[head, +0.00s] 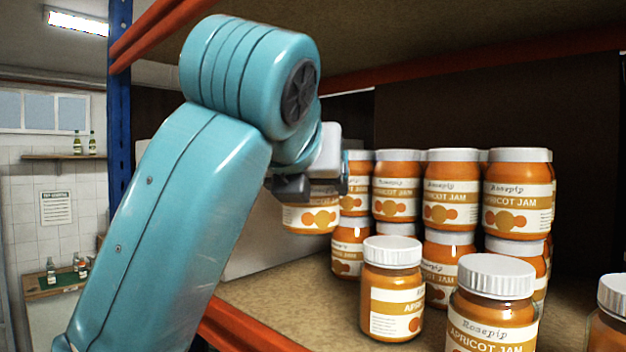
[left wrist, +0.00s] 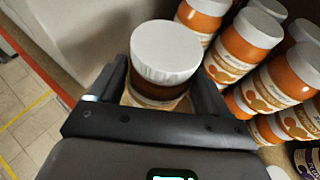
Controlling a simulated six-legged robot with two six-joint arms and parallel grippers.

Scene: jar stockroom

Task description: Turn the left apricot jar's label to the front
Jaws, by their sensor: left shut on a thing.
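My left gripper (head: 314,187) is shut on an apricot jam jar (head: 311,218) at the left end of the stacked jars. The head view shows orange circles on its cream and orange label; my gripper hides its top. In the left wrist view this held jar (left wrist: 166,55) has a white lid and sits between the two fingers. I cannot tell whether it rests on something. A front jar (head: 391,290) stands upright on the shelf, its label turned partly right, with small print and "AP" showing. Beside it, another front jar (head: 492,305) shows "Rosepip Apricot Jam". My right gripper is out of view.
Several apricot jars (head: 449,190) are stacked two high behind, close to the held jar. Another jar (head: 608,318) is cut off at the right edge. An orange shelf beam (head: 245,333) runs along the front. Bare shelf (head: 300,300) lies left of the front jars.

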